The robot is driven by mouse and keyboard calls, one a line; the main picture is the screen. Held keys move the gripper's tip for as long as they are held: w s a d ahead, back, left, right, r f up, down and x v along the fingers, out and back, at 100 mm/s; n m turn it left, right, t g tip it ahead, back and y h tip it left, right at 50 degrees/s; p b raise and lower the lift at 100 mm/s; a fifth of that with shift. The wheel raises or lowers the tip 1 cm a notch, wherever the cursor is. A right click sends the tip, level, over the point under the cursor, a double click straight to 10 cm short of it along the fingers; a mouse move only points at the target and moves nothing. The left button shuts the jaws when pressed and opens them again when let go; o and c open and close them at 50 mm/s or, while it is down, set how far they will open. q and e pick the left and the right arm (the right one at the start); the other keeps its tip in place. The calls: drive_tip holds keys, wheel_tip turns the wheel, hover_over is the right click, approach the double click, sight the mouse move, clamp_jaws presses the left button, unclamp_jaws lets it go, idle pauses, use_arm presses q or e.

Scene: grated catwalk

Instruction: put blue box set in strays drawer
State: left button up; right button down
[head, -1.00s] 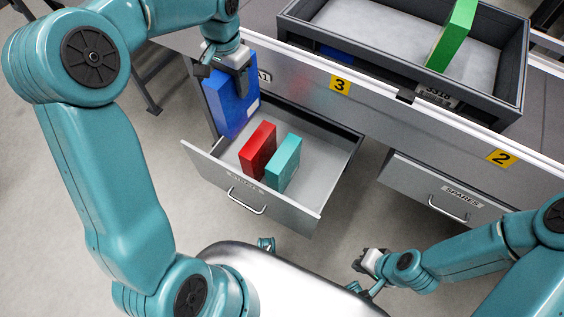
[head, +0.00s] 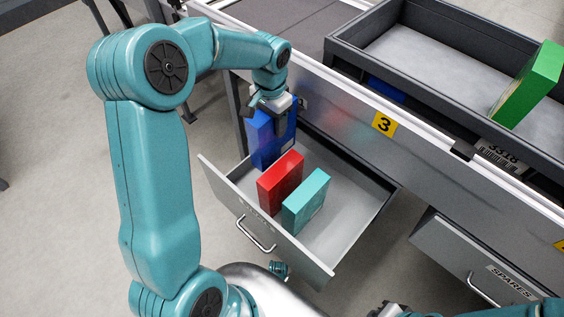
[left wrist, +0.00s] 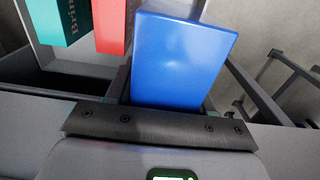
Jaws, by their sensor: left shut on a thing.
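My left gripper (head: 268,113) is shut on the blue box set (head: 266,147) and holds it upright by its top. The blue box set is at the back left of the open drawer (head: 345,225), behind a red box set (head: 280,182). Its lower end is partly hidden, so I cannot tell if it touches the drawer floor. In the left wrist view the blue box set (left wrist: 183,55) fills the middle, between the fingers. The drawer's front label is too small to read surely. My right gripper (head: 392,311) only just shows at the bottom edge.
A teal box set (head: 306,201) stands right of the red one in the drawer. A second drawer (head: 440,262) labelled SPARES is at right.

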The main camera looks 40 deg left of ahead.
sight(273, 152)
use_arm(q)
wheel_tip(273, 152, down, 9)
drive_tip(key=shift+f+b, duration=0.15)
drive_tip(key=shift+b, duration=0.95)
drive_tip(key=shift+f+b, duration=0.5)
drive_tip(key=shift+f, duration=1.35)
drive_tip(key=shift+f, duration=0.15)
drive_tip(key=o, duration=1.1)
drive_tip(key=shift+c, duration=0.2)
